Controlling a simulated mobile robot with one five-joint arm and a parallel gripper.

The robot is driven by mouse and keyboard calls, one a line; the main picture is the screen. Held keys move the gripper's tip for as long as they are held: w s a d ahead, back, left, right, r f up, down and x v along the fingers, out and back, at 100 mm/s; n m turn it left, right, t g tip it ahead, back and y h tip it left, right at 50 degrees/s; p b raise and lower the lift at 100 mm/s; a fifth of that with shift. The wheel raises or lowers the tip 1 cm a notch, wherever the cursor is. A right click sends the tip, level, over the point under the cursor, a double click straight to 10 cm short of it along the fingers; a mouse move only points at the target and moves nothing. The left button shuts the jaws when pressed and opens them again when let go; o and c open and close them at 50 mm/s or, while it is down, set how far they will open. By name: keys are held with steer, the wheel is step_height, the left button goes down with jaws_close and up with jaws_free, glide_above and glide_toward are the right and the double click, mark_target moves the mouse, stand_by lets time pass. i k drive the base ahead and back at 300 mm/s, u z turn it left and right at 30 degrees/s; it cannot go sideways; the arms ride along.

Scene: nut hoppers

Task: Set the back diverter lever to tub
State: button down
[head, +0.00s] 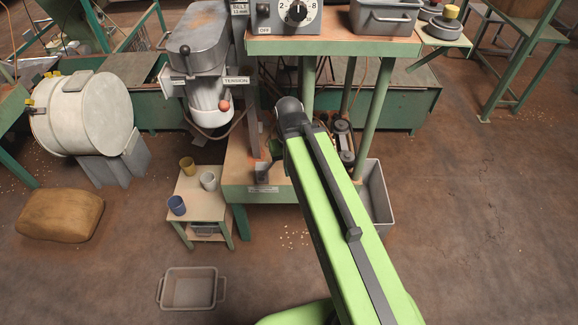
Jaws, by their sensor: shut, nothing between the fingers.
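My green arm reaches forward from the bottom right to the machine's lower green table (240,193). The arm's dark end is over that table, and I cannot make out my gripper's fingers, which are hidden by or behind the arm. I cannot pick out the back diverter lever for certain. A small dark fitting (262,178) stands at the table's front left, above a label too small to read. A grey tub (190,271) sits on the floor at the front, and a deeper grey bin (384,222) stands right of the table, partly behind my arm.
A small stand (205,212) carries yellow, grey and blue cups. Above are a grey hopper (200,42), a TENSION label (237,81), a red knob (224,105) and a dial (297,12). A drum (85,113) and brown sack (60,214) stand left.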

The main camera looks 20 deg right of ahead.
mark_target(261, 176)
steer(key=z, duration=0.55)
steer(key=k, duration=1)
steer(key=u, duration=1.35)
steer(key=i, duration=1)
